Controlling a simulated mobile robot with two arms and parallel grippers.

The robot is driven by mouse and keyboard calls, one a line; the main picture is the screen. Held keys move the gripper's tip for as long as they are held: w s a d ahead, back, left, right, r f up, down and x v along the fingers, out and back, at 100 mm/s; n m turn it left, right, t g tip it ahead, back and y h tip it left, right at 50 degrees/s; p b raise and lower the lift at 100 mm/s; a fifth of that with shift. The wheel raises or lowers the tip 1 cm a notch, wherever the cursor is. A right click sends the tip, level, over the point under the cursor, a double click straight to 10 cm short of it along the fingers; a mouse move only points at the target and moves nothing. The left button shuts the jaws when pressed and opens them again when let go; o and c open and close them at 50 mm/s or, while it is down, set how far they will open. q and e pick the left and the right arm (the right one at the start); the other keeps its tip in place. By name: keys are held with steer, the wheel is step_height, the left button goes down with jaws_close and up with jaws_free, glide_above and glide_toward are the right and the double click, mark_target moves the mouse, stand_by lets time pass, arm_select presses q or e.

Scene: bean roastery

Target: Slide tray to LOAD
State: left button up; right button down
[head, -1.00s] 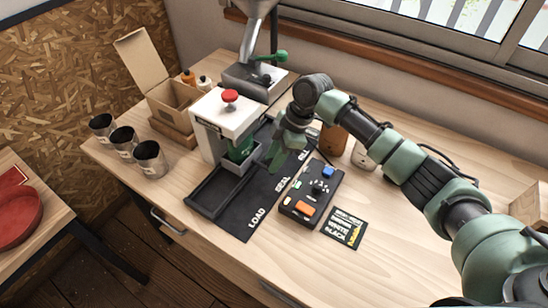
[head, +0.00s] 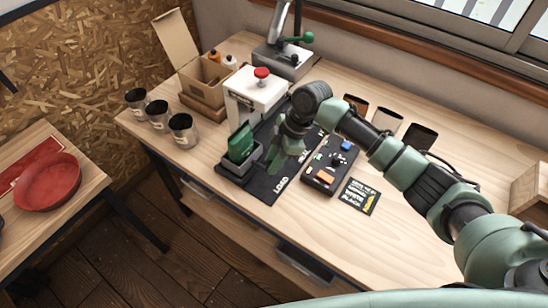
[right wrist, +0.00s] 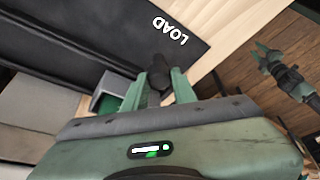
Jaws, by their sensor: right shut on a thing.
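The grey tray (head: 228,167) sits at the front, LOAD end of its dark track and holds a green pouch (head: 240,142). The LOAD lettering (head: 281,185) is on the black mat to the right of the tray. My right gripper (head: 273,158) is beside the tray's right side. In the right wrist view its fingers (right wrist: 158,88) are shut on a dark knob (right wrist: 158,70), which appears to be the tray's handle. The tray's join to the knob is hidden. My left gripper (right wrist: 268,58) shows small in the right wrist view, empty; its opening is unclear.
A white press (head: 245,92) with a red button (head: 261,74) stands behind the tray. Several metal cups (head: 160,115) are to its left. A control box (head: 326,172) and a small card (head: 359,196) lie to the right of the mat.

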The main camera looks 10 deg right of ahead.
steer(key=shift+s+a, duration=0.15)
steer(key=shift+a, duration=0.05)
steer(key=c, duration=1.1)
jaws_free()
steer(key=shift+c, duration=0.2)
arm_select(q)
steer(key=shift+w+d, duration=0.3)
steer(key=shift+d, duration=0.2)
arm_select(e)
steer(key=shift+d+r, duration=0.1)
steer(key=shift+r, duration=0.05)
arm_select(q)
steer(key=shift+s+a+f+b, duration=0.1)
steer(key=shift+f+b, duration=0.4)
steer(key=shift+s+a+f+b, duration=0.1)
steer(key=shift+f+b, duration=0.4)
arm_select(e)
steer(key=v, duration=0.7)
steer(key=shift+r, duration=0.25)
steer(key=shift+s+f, duration=0.1)
